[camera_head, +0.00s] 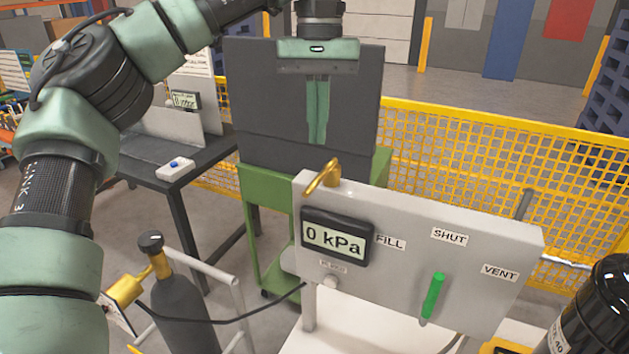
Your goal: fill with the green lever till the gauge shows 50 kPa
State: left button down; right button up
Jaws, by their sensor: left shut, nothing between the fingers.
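The green lever (433,295) is on the front of a grey panel (480,290). It stands nearly upright below the SHUT label (449,236), with the FILL label (390,242) to the left and the VENT label (499,272) to the right. The gauge (334,239) on the panel's left part reads 0 kPa. My left gripper (317,140) hangs above and behind the panel in the picture, up and left of the lever and apart from it. Its green fingers point down, shut and empty. My right gripper is not in view.
A brass fitting (322,177) sticks up from the panel's top left. A gas cylinder (180,310) with a hose stands at lower left. A green cart (262,215) and a dark table (180,195) are behind. A yellow mesh fence (470,150) closes off the back.

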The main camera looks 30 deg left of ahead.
aim_at(427, 305)
jog(key=k+j, duration=0.25)
jog(key=k, duration=0.2)
jog(key=k+j, duration=0.25)
jog(key=k, duration=0.25)
